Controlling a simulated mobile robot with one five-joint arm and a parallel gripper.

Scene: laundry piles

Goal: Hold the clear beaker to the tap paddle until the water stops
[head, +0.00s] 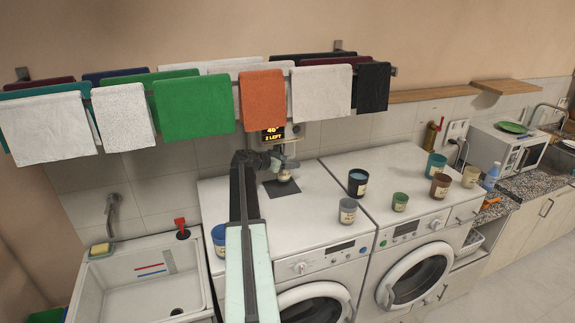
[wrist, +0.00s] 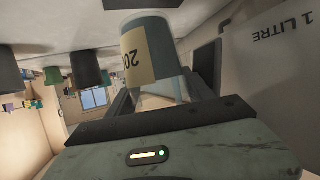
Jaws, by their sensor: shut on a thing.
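My gripper (head: 277,166) is shut on the clear beaker and holds it above a dark mat on the left washing machine. In the wrist view, which is upside down, the beaker (wrist: 150,50) sits between the two fingers. It has a pale label and blue-grey contents, with a clear band near its rim. In the head view the beaker is small and partly hidden by my gripper. The tap unit (head: 293,131) with a lit display reading "40" and "2 LEFT" is on the wall just above. I cannot make out the paddle or any water stream.
Several labelled cups stand to the right, including a grey one (head: 348,210), a dark one (head: 357,182) and a green one (head: 400,202). Towels, including an orange one (head: 262,98), hang above the tap. A sink (head: 95,300) is at the left.

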